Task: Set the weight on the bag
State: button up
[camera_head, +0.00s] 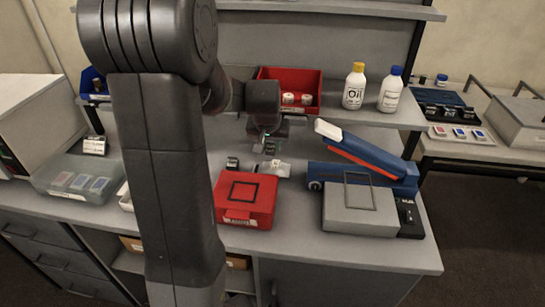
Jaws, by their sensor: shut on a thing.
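My gripper (266,138) is at the back middle of the bench, pointing down, partly hidden by my own arm links. It is shut on a small dark block with a pale label, the weight (270,149). A small pale, clear-looking bag (277,168) lies flat on the bench just below the weight in the picture. The weight looks a little above or behind the bag; I cannot tell whether they touch. A second small dark block (232,162) stands on the bench to the left of the bag.
A red case (247,215) lies in front of the bag. A blue sealer-like device (365,170) with a raised arm and a grey box (357,222) stand to the right. A red bin (309,80) and two bottles (354,90) stand on the shelf behind. A clear tray (75,195) sits left.

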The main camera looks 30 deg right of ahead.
aim_at(270, 151)
jog(key=shift+f, duration=2.15)
jog(key=shift+f, duration=0.1)
jog(key=shift+f, duration=0.15)
jog(key=o, duration=1)
jog(key=shift+s+r, duration=0.1)
jog(key=shift+r, duration=0.55)
jog(key=v, duration=1.1)
jog(key=shift+a+r, duration=0.1)
